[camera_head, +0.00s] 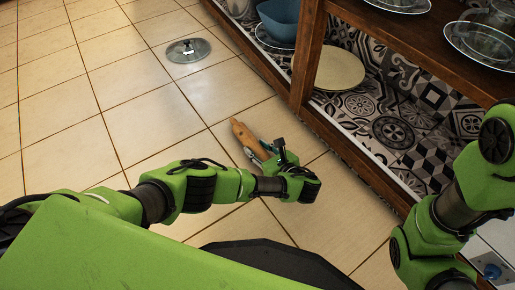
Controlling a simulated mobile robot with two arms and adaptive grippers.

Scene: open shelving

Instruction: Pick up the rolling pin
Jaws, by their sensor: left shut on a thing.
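The rolling pin (245,136) is a brown wooden cylinder above or on the tiled floor near the middle of the view. Its far end shows; its near part is hidden behind my left gripper. My left gripper (266,153) is shut on the rolling pin. I cannot tell whether the pin touches the floor. My right arm comes in at the right edge, but its gripper is not in view.
Wooden open shelving (309,60) stands at the right, with a blue bowl (281,20), a cream plate (338,69) and glass plates (480,45). A round metal lid (188,50) lies on the floor. The tiled floor (90,100) at left is clear.

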